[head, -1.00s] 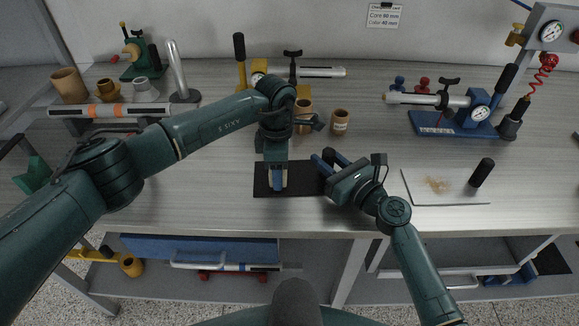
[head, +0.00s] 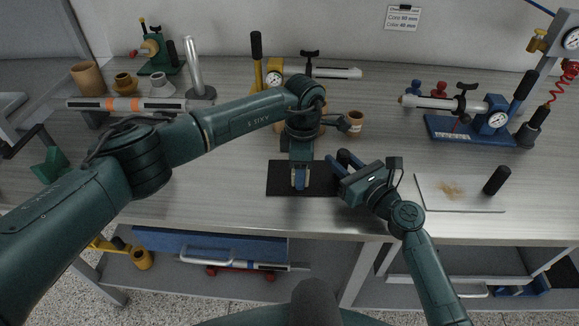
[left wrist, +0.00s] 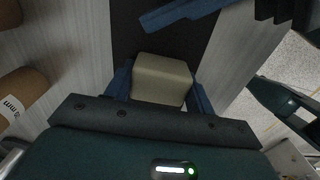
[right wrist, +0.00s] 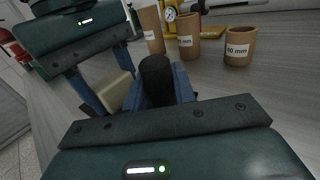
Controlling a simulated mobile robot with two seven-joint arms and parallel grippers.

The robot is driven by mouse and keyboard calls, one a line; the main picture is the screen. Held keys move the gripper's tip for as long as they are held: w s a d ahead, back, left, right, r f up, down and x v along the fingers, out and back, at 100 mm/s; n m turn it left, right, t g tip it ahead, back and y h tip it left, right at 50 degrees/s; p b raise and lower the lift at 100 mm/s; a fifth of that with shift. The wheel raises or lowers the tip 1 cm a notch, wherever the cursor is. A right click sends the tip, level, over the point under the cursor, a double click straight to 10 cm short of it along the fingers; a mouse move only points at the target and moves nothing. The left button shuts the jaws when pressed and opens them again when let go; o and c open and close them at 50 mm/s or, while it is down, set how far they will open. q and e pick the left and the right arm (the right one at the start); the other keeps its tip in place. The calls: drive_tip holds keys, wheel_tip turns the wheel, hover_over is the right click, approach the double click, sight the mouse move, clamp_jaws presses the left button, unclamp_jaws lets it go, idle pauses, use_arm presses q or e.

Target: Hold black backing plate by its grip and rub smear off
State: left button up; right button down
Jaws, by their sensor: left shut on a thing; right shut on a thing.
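The black backing plate (head: 276,180) lies flat near the table's front edge; it also shows in the left wrist view (left wrist: 128,28). My right gripper (head: 344,162) is shut on its upright black grip (right wrist: 157,75), at the plate's right side. My left gripper (head: 299,181) points down over the plate, shut on a beige block (left wrist: 160,80). Whether the block touches the plate cannot be told. I see no smear on the black plate; part of it is hidden by my grippers. A brown smear (head: 451,190) shows on a separate pale plate (head: 470,206) to the right.
The pale plate has its own black grip (head: 496,180). Behind my grippers stand brown paper cores (head: 354,122). A blue-based device (head: 460,130) stands at back right and a yellow one (head: 258,65) at back. Table left of the black plate is clear.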

use_arm(q)
drive_tip(key=d, duration=0.2)
drive_tip(key=shift+d, duration=0.35)
use_arm(e)
drive_tip(key=shift+a, duration=0.15)
use_arm(q)
drive_tip(key=shift+d+r, duration=0.1)
drive_tip(key=shift+r, duration=0.05)
wheel_tip(320, 180, up, 8)
idle(0.4)
use_arm(e)
drive_tip(key=c, duration=1.1)
unclamp_jaws()
drive_tip(key=shift+o, duration=0.2)
